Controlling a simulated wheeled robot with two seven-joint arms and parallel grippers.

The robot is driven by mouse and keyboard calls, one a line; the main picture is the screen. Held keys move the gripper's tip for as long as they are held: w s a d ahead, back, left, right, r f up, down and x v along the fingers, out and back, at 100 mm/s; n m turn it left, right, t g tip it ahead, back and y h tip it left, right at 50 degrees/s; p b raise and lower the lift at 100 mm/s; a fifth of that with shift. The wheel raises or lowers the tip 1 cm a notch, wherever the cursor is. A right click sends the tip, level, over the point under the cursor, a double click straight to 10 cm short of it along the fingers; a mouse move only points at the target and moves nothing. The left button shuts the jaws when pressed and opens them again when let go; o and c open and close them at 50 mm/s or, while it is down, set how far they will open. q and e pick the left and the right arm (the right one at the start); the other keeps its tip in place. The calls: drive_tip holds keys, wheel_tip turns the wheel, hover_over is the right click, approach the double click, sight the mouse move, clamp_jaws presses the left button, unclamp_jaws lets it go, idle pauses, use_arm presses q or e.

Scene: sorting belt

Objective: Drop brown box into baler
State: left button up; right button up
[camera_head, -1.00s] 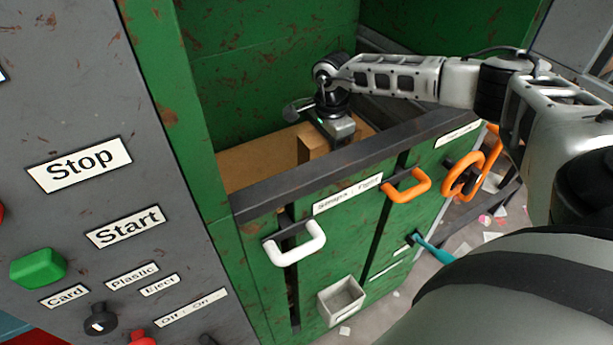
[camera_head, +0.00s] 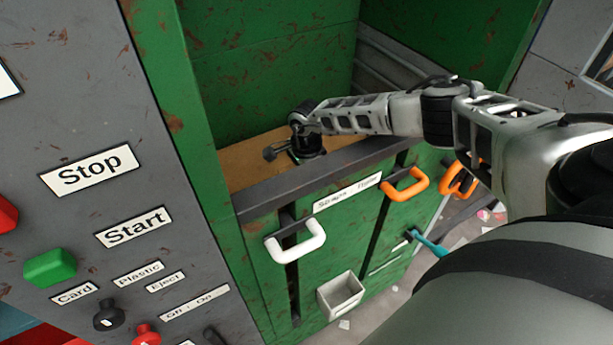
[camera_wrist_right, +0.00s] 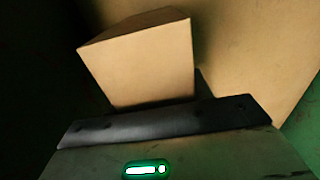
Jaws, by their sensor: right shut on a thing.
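The brown box (camera_wrist_right: 150,60) shows in the right wrist view just beyond the dark jaw of my right gripper (camera_wrist_right: 165,120), which is shut on it. In the head view my right gripper (camera_head: 306,152) reaches down inside the green baler (camera_head: 350,225), behind its dark front rim (camera_head: 320,178). The rim hides the fingertips and the box there. A flat brown cardboard layer (camera_head: 245,163) lies in the baler below, and brown surface also fills the background of the wrist view. My left gripper is not in view.
The grey control panel (camera_head: 110,130) with Stop and Start labels stands at the left. A white handle (camera_head: 296,243) and an orange handle (camera_head: 406,187) stick out from the baler front. The green back wall (camera_head: 270,70) stands behind the opening.

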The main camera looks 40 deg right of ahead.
drive_tip(key=shift+f+b, duration=0.45)
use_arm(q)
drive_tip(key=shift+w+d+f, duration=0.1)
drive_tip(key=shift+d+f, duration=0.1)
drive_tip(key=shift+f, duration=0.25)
use_arm(e)
drive_tip(key=shift+f, duration=0.2)
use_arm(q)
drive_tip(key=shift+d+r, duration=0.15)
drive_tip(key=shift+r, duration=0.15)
use_arm(e)
drive_tip(key=o, duration=1)
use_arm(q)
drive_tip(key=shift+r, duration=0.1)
use_arm(e)
drive_tip(key=shift+o, duration=0.2)
drive_tip(key=shift+r, duration=0.15)
drive_tip(key=shift+r+p, duration=0.35)
drive_tip(key=shift+r, duration=0.05)
use_arm(q)
drive_tip(key=shift+b, duration=0.65)
use_arm(e)
wheel_tip(320, 180, up, 12)
drive_tip(key=shift+r, duration=0.15)
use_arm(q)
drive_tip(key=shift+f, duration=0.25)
